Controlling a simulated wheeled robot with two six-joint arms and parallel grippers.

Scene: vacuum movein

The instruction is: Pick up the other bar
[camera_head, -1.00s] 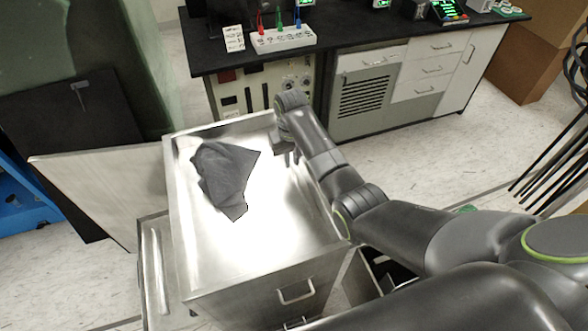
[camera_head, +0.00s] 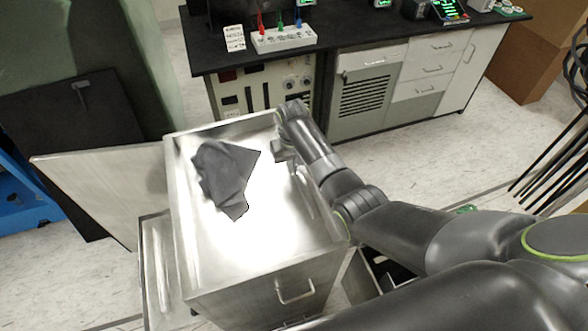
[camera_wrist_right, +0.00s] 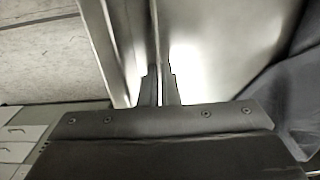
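A thin metal bar (camera_wrist_right: 154,35) runs away from my right gripper (camera_wrist_right: 160,88) in the right wrist view. The two dark fingers are close together with the thin strip between them. In the head view the right gripper (camera_head: 285,153) is low at the right inner side of the metal cart top (camera_head: 235,245); the bar is hard to make out there against the bright metal. My left gripper is not in view.
A crumpled dark grey cloth (camera_head: 226,172) lies on the cart top, left of the gripper. The cart's raised rim runs close beside the gripper. A black-topped lab bench (camera_head: 350,38) with instruments stands behind. An open drawer shows at the cart's lower right.

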